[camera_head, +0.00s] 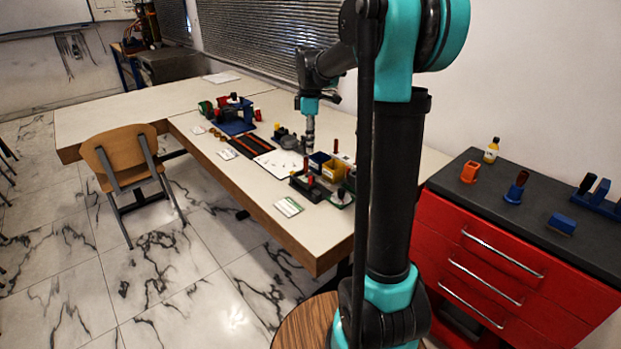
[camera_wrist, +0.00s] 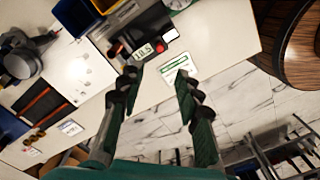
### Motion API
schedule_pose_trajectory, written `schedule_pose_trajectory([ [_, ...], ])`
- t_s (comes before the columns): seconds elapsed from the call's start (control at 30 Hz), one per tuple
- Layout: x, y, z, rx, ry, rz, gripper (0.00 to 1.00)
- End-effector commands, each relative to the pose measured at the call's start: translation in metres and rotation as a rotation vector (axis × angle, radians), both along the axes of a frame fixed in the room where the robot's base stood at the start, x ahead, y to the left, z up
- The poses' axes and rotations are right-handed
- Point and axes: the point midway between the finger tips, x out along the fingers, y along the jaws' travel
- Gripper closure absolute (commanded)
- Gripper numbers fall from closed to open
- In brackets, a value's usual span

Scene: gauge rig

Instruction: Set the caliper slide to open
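My gripper (camera_wrist: 158,92) has its two dark fingers spread wide, with nothing between them. In the head view my gripper (camera_head: 309,145) points down over the table near the small bins. A black fixture (camera_wrist: 152,32) with a red part and a small white lettered plate (camera_wrist: 143,52) lies just beyond the left fingertip in the wrist view. It seems to be the black fixture with red uprights (camera_head: 309,188) in the head view. I cannot tell for sure that it holds the caliper slide, and the slide's position is not readable. No contact shows.
Yellow and blue bins (camera_head: 333,170) stand beside the fixture. A white-and-green card (camera_head: 288,207) lies near the table edge. A dark tray with orange strips (camera_head: 242,146) and a blue stand (camera_head: 234,122) lie farther left. A red drawer cabinet (camera_head: 500,262) stands right.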

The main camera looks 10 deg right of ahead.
Motion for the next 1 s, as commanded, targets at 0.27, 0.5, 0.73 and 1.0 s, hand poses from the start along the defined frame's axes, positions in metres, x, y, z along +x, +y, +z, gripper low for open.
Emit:
schedule_pose_trajectory([
  [0.27,0.0,0.0,-0.057,0.0,-0.001,-0.002,0.66],
  [0.5,0.0,0.0,-0.103,0.0,-0.001,-0.002,0.66],
  [0.73,0.0,0.0,-0.132,0.0,-0.001,-0.002,0.66],
  [1.0,0.0,0.0,-0.141,0.0,-0.001,-0.002,0.66],
])
